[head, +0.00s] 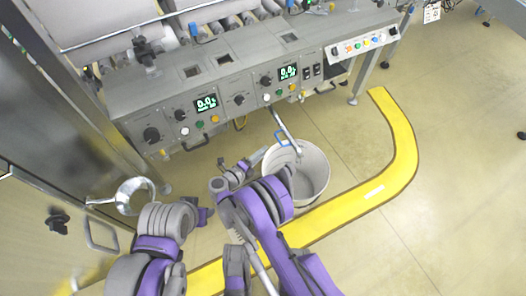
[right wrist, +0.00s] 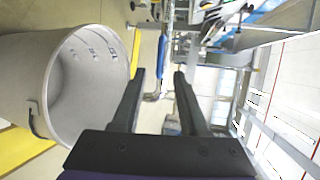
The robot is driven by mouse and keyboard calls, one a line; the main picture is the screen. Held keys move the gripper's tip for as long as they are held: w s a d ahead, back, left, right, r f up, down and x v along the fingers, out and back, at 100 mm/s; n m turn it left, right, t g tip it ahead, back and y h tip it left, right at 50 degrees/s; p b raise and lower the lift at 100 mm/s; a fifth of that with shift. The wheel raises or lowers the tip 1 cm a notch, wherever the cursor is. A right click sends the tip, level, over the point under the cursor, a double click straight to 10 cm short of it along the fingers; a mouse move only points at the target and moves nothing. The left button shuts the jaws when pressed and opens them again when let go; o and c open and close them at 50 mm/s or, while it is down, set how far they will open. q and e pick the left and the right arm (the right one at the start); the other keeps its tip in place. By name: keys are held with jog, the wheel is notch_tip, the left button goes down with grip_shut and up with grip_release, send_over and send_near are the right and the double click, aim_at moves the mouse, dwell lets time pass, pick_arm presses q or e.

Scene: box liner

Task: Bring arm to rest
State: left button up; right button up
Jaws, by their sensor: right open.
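My right arm, grey and purple, reaches up through the middle of the head view. Its gripper (head: 256,158) is beside the left rim of a white round bin (head: 313,170). In the right wrist view the right gripper (right wrist: 160,74) has two dark fingers spread apart, with nothing between them. The bin (right wrist: 40,75) fills the left of that view, its open mouth facing the fingers, apart from them. My left arm, grey and purple, is at the lower left of the head view; I cannot make out its gripper.
A grey machine with a control panel (head: 240,88) runs across the top. A yellow floor stripe (head: 400,155) curves past the bin.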

dwell(0.3)
